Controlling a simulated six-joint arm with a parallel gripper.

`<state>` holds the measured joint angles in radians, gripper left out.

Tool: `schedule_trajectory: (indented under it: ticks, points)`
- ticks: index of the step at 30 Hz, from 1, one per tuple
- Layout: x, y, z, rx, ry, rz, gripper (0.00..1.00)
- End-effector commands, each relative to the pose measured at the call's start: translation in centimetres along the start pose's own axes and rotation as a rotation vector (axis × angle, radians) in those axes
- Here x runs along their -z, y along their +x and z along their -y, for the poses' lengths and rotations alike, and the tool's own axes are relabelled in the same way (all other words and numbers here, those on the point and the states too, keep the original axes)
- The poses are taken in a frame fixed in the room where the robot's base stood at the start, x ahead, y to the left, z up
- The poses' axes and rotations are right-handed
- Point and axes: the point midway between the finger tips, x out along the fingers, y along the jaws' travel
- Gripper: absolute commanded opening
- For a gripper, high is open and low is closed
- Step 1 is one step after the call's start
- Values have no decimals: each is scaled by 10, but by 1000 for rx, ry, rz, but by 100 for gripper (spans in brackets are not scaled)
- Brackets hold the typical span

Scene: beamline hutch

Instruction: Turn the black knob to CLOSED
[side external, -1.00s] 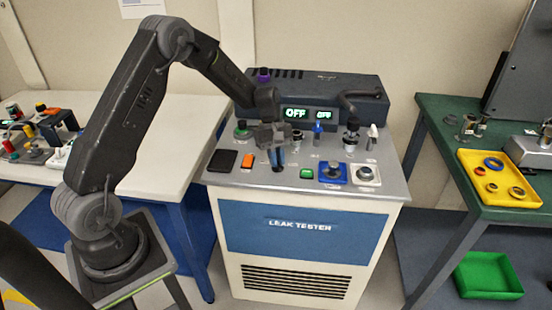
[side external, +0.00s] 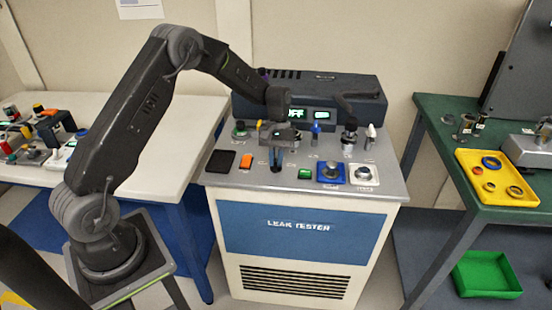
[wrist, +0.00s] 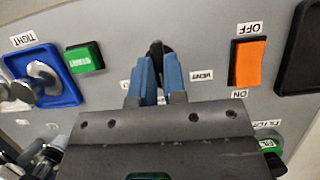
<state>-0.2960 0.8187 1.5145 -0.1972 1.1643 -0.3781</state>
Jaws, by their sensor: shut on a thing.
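The black knob (wrist: 156,46) is on the grey panel of the leak tester, between the tips of my two blue fingers in the wrist view. My gripper (wrist: 157,66) is shut on it. A label reading VENT is beside it on the right; the label on its left is too small to read. In the side view my gripper (side external: 276,163) points down at the front middle of the panel (side external: 217,182), and the knob is hidden by the fingers.
An orange rocker switch (wrist: 249,61) and a green button (wrist: 85,57) flank the knob. A blue-based control (side external: 331,173) and other valves stand to the right. The dark raised housing (side external: 340,88) is behind. A yellow tray (side external: 497,203) is on the right bench.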

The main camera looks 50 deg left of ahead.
Motion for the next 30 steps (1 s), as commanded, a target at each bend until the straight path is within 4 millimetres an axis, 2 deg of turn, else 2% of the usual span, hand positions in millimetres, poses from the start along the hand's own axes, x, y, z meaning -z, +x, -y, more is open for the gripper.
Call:
schedule_trajectory:
  ticks: [9, 10, 17, 26, 30]
  points:
    - [-1, 5, 0, 5, 1, 7, 0]
    - [-1, 5, 0, 5, 0, 7, 15]
    - [-1, 5, 1, 6, -1, 8, 37]
    - [0, 1, 0, 2, -1, 3, 37]
    - [0, -12, 0, 0, -1, 1, 37]
